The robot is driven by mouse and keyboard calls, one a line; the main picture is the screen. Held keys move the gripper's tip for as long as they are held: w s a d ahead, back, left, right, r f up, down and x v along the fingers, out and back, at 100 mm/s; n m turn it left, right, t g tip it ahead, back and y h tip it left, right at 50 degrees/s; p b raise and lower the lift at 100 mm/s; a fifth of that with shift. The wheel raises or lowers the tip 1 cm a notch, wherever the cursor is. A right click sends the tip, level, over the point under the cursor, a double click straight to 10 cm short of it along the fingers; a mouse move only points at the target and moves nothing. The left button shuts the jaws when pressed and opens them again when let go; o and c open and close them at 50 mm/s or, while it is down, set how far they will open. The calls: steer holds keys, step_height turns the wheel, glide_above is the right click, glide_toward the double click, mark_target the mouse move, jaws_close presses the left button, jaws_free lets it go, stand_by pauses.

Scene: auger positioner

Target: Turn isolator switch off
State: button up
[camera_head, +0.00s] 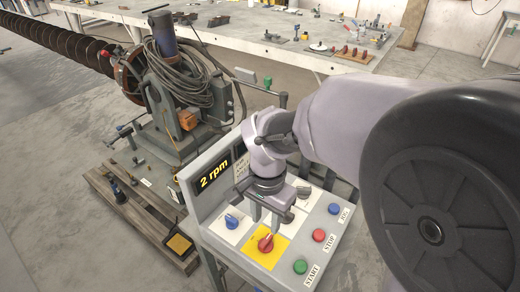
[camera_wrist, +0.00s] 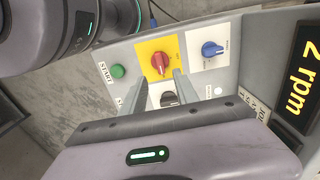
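The isolator switch is a red rotary knob (camera_head: 265,243) on a yellow plate (camera_head: 271,257) on the sloped control panel. In the wrist view the red knob (camera_wrist: 160,63) lies just beyond my fingertips, its handle pointing along the picture's vertical. My gripper (camera_head: 268,218) is above the panel, pointing down at the knob. In the wrist view the two fingers (camera_wrist: 160,82) are spread apart with nothing between them. The fingertips appear apart from the knob; the exact height gap cannot be told.
A blue knob (camera_head: 232,220) and a black knob (camera_head: 303,192) sit near the switch. Green (camera_head: 300,266), red (camera_head: 319,235) and blue (camera_head: 334,208) buttons line the panel's front edge. A display reading "2 rpm" (camera_head: 214,174) stands behind. The auger machine (camera_head: 180,95) is farther back.

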mark_target(266, 241)
step_height(266, 241, down, 10)
steer(key=b, duration=0.3)
steer(key=shift+r, duration=0.25)
jaws_close()
